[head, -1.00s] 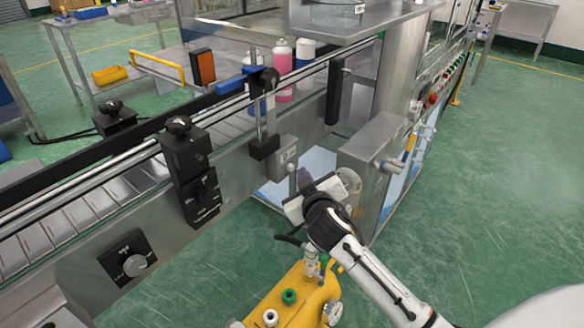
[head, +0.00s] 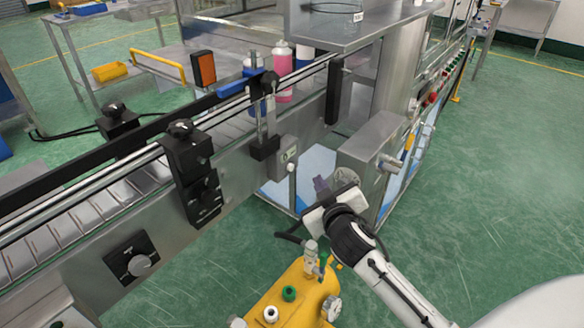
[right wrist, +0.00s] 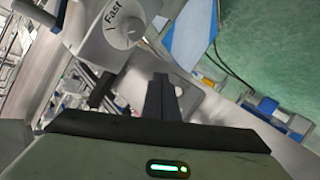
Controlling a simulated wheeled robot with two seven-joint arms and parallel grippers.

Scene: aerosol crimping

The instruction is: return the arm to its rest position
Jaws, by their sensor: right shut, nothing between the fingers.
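My right arm comes in from the lower right in the head view. Its gripper (head: 320,184) is at the machine's front, just left of a grey metal box (head: 365,150) with a round knob. The fingers are together with nothing held. In the right wrist view the closed fingers (right wrist: 160,95) point towards a grey housing (right wrist: 108,35) with a dial marked "Fast". My left gripper is out of view.
A steel conveyor (head: 75,225) with black clamps runs along the left. Pink and white bottles (head: 283,70) stand on it farther back. A yellow tank (head: 290,300) with valves stands below my right gripper. Green floor (head: 490,190) lies open at the right.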

